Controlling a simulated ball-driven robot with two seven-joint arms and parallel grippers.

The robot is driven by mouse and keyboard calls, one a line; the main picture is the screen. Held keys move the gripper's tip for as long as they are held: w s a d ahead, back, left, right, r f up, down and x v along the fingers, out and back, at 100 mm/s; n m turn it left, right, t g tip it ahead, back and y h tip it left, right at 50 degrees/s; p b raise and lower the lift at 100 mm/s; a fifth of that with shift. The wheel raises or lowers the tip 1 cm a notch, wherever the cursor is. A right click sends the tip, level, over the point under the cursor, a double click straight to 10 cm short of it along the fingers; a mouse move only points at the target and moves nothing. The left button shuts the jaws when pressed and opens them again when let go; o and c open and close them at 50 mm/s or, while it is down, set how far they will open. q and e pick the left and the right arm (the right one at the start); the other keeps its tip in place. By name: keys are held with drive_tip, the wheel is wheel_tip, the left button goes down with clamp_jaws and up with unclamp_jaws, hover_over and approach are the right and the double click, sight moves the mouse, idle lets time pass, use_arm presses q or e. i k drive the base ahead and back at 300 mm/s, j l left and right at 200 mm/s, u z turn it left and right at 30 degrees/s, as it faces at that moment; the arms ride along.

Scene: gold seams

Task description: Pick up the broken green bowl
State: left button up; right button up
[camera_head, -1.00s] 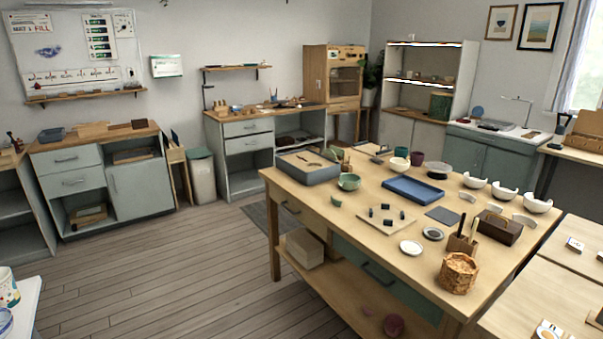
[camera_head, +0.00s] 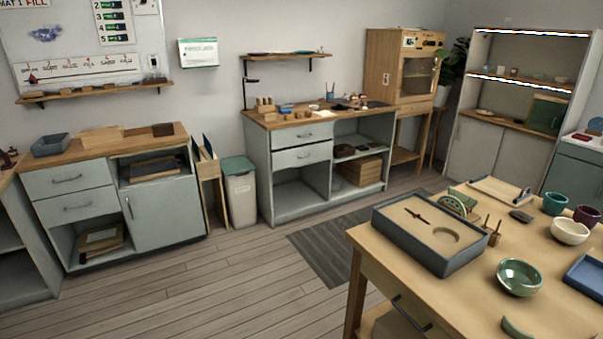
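A green bowl (camera_head: 519,277) stands upright on the wooden worktable (camera_head: 455,311) at the lower right of the head view. A curved green shard (camera_head: 516,328) lies apart from it near the bottom edge of the picture. Whether the bowl's rim has a gap is too small to tell. A darker teal cup (camera_head: 555,203) stands farther back on the same table. Neither of my grippers is in view.
Open wooden floor (camera_head: 220,290) lies left of the table.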

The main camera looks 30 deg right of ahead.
sight(511, 274)
drive_tip(key=i+u, duration=0.1)
drive_tip(key=i, duration=2.1)
drive_tip(key=i+j+z, duration=0.1)
drive_tip(key=z, duration=2.6)
drive_tip(key=j, duration=0.15)
